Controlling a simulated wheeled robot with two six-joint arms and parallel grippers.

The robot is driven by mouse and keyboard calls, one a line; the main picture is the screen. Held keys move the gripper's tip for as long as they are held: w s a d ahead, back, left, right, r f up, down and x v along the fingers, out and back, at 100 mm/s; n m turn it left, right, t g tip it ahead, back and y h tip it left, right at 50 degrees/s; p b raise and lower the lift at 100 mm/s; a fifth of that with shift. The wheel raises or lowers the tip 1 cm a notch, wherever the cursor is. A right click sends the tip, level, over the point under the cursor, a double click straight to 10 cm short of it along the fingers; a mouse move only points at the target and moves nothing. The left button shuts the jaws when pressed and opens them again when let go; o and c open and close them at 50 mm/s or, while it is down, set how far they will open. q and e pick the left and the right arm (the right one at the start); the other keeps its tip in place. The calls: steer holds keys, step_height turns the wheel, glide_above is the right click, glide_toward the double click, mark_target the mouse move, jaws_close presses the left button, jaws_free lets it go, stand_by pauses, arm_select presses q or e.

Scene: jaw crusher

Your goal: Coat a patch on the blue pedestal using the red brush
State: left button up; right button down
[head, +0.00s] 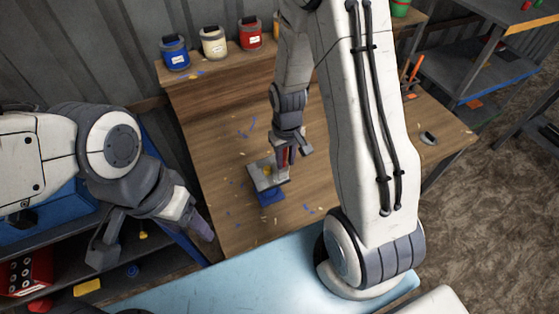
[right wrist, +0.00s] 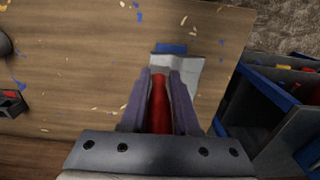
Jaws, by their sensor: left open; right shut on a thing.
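The blue pedestal (head: 271,197) stands on the wooden table, with a light grey plate (head: 262,181) over it. A small yellow spot shows on the plate. The pedestal (right wrist: 170,48) and plate (right wrist: 190,72) also show in the right wrist view. My right gripper (head: 287,158) is shut on the red brush (right wrist: 159,105), just above the plate. My left gripper (head: 150,245) is open and empty at the lower left, away from the table.
Blue (head: 174,53), cream (head: 214,43) and red (head: 250,34) cans stand along the table's back edge. Paint flecks dot the wooden table (head: 220,125). A dark shelf with a red box (head: 28,272) is at the lower left. My right arm hides much of the table's right side.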

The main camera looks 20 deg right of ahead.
steer(key=a, duration=0.8)
steer(key=shift+s+a+p, duration=0.2)
steer(key=shift+p, duration=0.1)
stand_by(1.0)
steer(key=shift+f, duration=0.1)
step_height(320, 180, up, 5)
steer(key=p, duration=0.4)
stand_by(0.6)
